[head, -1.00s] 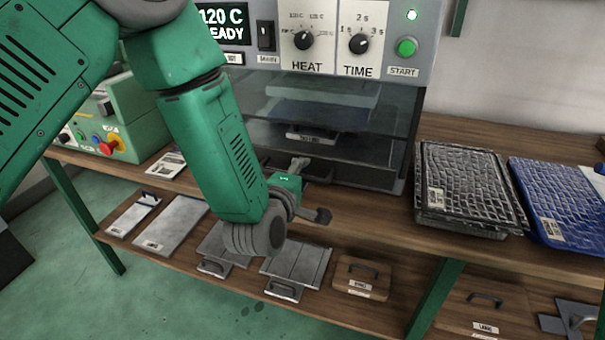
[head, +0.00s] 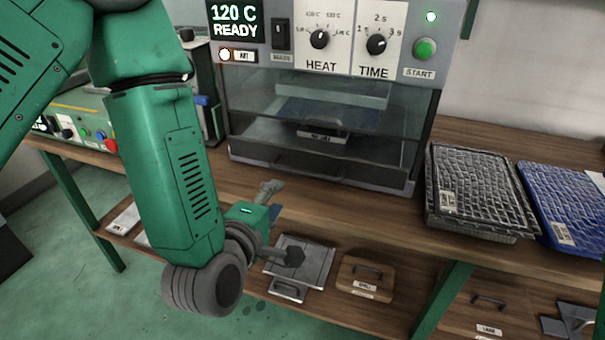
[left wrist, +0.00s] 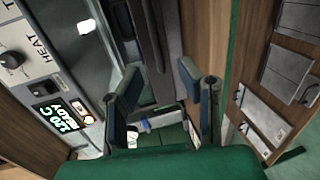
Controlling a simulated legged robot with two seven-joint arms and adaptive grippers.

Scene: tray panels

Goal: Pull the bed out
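The bench machine (head: 330,50) has a glass-fronted chamber with a bluish flat bed (head: 325,112) inside. A pale block with a small label (head: 322,132) is at the bed's front. A dark drawer-like front (head: 310,162) with a recessed grip lies below the glass. My left gripper (head: 280,222) is in front of the bench edge, below and left of that front, apart from it. Its two fingers are spread with nothing between them; they also show in the left wrist view (left wrist: 160,88). My right gripper is not in view.
A black mesh-patterned tray (head: 470,185) and a blue one (head: 565,205) lie on the bench right of the machine. Flat panels (head: 305,262) and a wooden handled board (head: 365,278) lie on the lower shelf. A green control box (head: 85,120) stands left.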

